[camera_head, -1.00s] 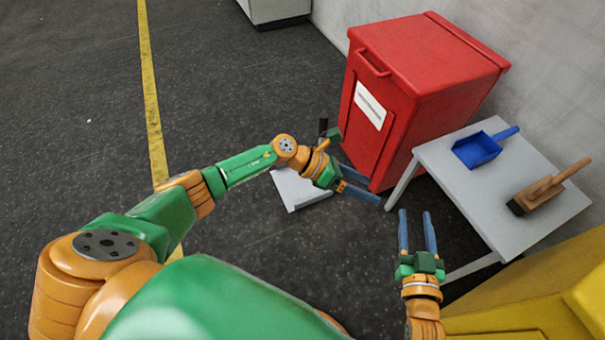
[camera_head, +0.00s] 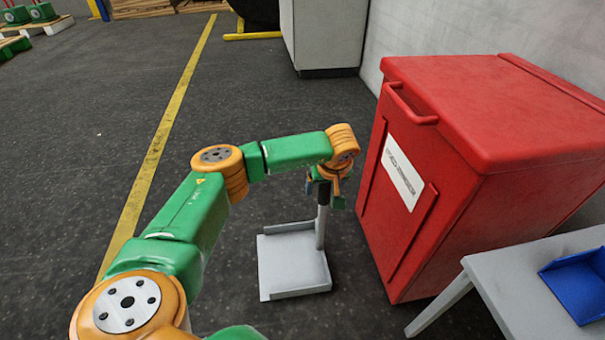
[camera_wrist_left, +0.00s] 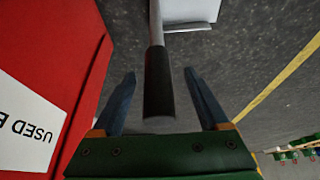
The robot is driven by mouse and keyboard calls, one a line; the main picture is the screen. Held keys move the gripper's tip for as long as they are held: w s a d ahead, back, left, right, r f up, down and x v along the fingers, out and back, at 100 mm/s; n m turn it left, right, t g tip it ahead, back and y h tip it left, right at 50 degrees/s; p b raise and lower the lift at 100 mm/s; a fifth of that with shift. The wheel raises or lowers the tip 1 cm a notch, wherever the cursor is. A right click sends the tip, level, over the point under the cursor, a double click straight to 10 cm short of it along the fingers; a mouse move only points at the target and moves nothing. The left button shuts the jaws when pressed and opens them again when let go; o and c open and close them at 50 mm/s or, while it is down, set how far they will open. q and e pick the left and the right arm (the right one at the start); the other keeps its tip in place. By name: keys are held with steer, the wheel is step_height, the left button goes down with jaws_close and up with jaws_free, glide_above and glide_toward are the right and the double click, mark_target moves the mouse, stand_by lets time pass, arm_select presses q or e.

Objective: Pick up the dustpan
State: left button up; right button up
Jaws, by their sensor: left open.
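A grey dustpan (camera_head: 294,262) stands on the dark floor, left of the red bin, with a tall upright handle (camera_head: 321,226). In the left wrist view, the handle's black grip (camera_wrist_left: 158,84) lies between the two blue fingers of my left gripper (camera_wrist_left: 160,74), with gaps on both sides. My left gripper (camera_head: 326,190) is open, at the top of the handle in the head view, partly hidden by its own wrist. A corner of the pan (camera_wrist_left: 188,10) shows at the top of the wrist view. A blue scoop (camera_head: 582,285) lies on the grey table. My right gripper is out of view.
The red bin (camera_head: 480,130) stands close to the right of the handle. The grey table (camera_head: 500,285) is at the lower right. A grey cabinet (camera_head: 325,35) stands at the back. The floor left of the pan is clear, with a yellow line (camera_head: 165,130).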

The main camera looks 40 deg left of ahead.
arm_select(q)
steer(key=shift+w+a+f, duration=0.15)
steer(key=shift+f, duration=0.3)
steer(key=shift+r, duration=0.15)
jaws_close()
steer(key=shift+w, duration=0.1)
stand_by(0.8)
